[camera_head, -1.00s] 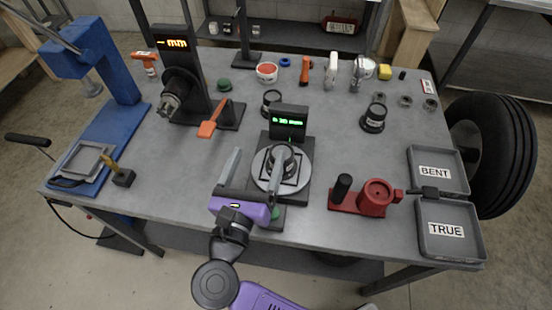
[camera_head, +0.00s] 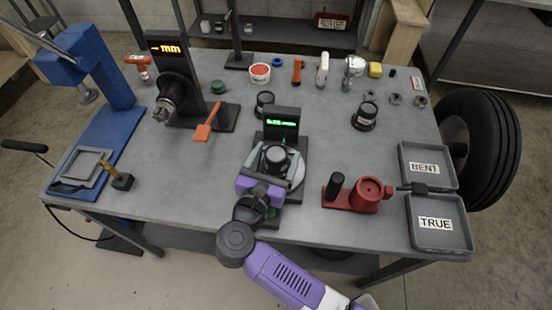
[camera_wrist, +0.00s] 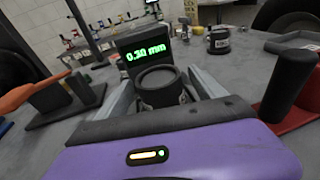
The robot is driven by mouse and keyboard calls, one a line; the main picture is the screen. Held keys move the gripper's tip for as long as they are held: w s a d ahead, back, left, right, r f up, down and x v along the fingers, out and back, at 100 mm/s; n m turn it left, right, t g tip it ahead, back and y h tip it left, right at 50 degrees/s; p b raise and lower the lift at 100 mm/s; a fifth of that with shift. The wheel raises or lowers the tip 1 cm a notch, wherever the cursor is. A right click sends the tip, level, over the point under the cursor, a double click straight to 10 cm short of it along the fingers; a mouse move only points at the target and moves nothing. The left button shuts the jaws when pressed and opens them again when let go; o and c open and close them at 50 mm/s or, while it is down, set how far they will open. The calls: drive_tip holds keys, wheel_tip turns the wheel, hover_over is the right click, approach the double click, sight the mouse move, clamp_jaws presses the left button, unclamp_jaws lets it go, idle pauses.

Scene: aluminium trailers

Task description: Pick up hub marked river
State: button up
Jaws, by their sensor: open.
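A dark cylindrical hub (camera_head: 276,158) sits upright on the round plate of a gauge stand with a green-lit display (camera_head: 282,123). In the wrist view the hub (camera_wrist: 160,84) stands between my fingers, and the display (camera_wrist: 144,52) reads 0.30 mm. My gripper (camera_head: 274,170) is open, its fingers on either side of this hub; I cannot tell whether they touch it. Two other dark hubs stand on the table, one behind the gauge (camera_head: 264,104) and one to the right (camera_head: 366,117). Their labels are too small to read, so I cannot tell which is marked river.
A red fixture with a black post (camera_head: 365,193) stands to the right of the gauge. Trays labelled BENT (camera_head: 447,182) and TRUE (camera_head: 455,241) lie at the right edge. A spindle stand with an orange display (camera_head: 167,50) and a blue press (camera_head: 103,115) occupy the left.

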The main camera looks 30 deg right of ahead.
clamp_jaws()
idle(0.3)
drive_tip(key=shift+r, duration=0.1)
